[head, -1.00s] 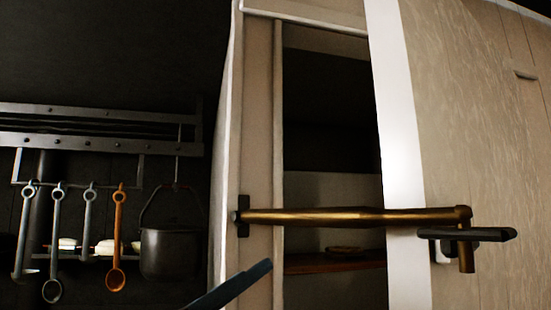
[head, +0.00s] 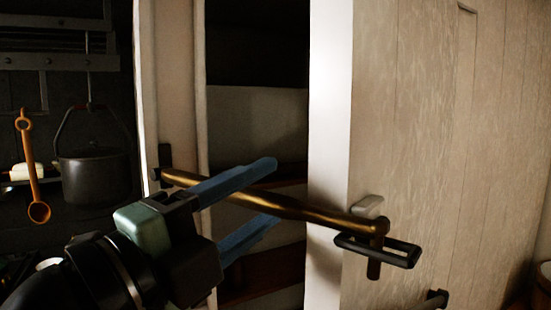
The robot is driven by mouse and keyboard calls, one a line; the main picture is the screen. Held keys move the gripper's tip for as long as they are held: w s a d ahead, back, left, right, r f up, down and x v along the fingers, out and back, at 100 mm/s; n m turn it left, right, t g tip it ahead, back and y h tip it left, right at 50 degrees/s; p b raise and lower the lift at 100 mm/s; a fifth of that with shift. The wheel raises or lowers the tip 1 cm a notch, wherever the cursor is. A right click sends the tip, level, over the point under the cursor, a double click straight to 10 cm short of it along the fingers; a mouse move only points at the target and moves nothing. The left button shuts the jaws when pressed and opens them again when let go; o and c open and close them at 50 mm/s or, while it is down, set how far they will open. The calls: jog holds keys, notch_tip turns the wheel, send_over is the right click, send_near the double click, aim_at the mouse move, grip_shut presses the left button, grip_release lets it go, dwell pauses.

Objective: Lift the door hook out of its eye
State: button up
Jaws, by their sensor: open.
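The brass door hook (head: 310,211) runs from a dark pivot plate (head: 165,164) on the door frame, across the gap, to the door. Its bent end points down through the eye (head: 405,254), a black rectangular loop on the door, and the tip shows below it. My gripper (head: 274,194) is open, with two blue fingers reaching in from the lower left. The upper finger crosses in front of the hook's left part, and the rod shows between the fingers. I cannot tell whether they touch it or how far apart in depth they are.
The pale door (head: 420,130) stands ajar, with dark shelves (head: 262,285) behind the gap. A black pot (head: 95,175) and an orange ladle (head: 32,175) hang at left. A dark handle (head: 434,299) sits low on the door. A wooden bucket (head: 543,285) is at the right edge.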

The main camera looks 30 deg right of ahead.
jog(key=shift+p+x, duration=0.5)
jog(key=shift+x, duration=1.05)
jog(key=shift+c, duration=0.2)
grip_shut()
